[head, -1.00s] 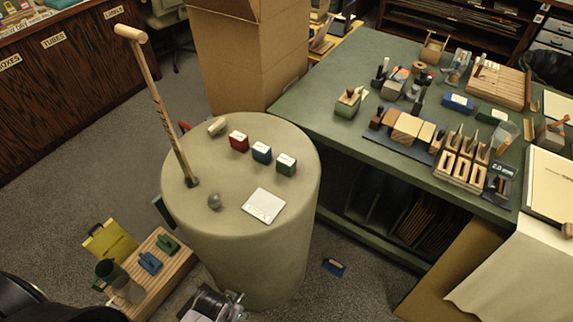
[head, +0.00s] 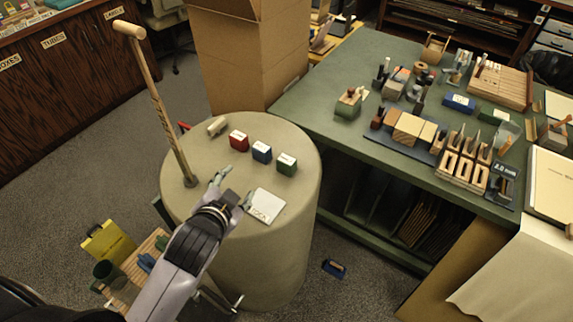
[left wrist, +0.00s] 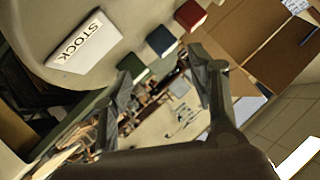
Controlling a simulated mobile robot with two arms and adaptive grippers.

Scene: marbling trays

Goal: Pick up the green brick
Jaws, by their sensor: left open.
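The green brick (head: 286,163) stands on top of the round drum-like stand (head: 299,205), at the right end of a row with a blue brick (head: 261,152) and a red brick (head: 238,140). My left gripper (head: 233,189) is open and empty above the stand's near part, short of the row. In the left wrist view the green brick (left wrist: 131,64) shows near one fingertip of the open gripper (left wrist: 158,78), apart from it as far as I can tell. The blue brick (left wrist: 161,41) and red brick (left wrist: 190,15) are beyond. My right gripper is not in view.
A white card (head: 268,206) marked STOCK lies beside the gripper. A tall wooden stick (head: 160,105) stands at the stand's left, with a small pale block (head: 217,126) behind it. A cardboard box (head: 250,60) and a cluttered green table (head: 330,68) lie beyond.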

